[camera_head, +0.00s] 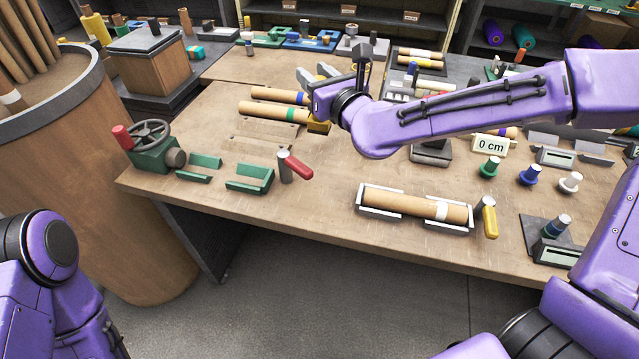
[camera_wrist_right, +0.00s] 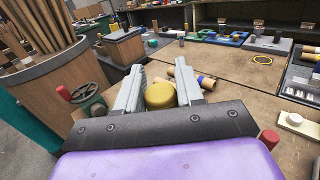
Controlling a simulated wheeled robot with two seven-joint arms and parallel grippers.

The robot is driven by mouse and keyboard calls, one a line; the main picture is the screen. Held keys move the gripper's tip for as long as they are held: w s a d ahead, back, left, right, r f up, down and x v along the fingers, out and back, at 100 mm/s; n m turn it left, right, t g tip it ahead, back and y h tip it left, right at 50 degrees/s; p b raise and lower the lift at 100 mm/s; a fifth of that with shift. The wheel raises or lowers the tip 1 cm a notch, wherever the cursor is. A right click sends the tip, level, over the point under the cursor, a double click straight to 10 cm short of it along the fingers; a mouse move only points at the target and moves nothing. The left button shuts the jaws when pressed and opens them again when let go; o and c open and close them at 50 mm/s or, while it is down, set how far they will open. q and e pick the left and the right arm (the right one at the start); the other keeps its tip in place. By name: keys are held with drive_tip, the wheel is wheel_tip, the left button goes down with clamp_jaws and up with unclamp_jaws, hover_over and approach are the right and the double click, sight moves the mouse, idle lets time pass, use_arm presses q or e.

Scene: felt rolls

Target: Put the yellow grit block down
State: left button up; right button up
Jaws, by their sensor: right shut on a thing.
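My right gripper (camera_head: 315,80) is over the back middle of the workbench, near two cardboard rolls. It is shut on the yellow grit block (camera_head: 319,128). In the right wrist view the block (camera_wrist_right: 160,96) shows as a round yellow end between the two grey fingers of the gripper (camera_wrist_right: 159,78). I cannot tell whether the block touches the bench. My left arm shows at the lower left of the head view, but its gripper is out of sight.
Rolls with blue (camera_head: 280,95) and green (camera_head: 272,112) bands lie beside the block. A roll (camera_head: 400,203) rests in white cradles at the front. A green crank vise (camera_head: 152,150) and green brackets (camera_head: 250,178) stand at left. Bare bench (camera_head: 320,210) lies between the brackets and cradles.

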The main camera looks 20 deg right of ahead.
wheel_tip(320, 180, down, 18)
drive_tip(key=b, duration=0.1)
drive_tip(key=shift+f, duration=0.2)
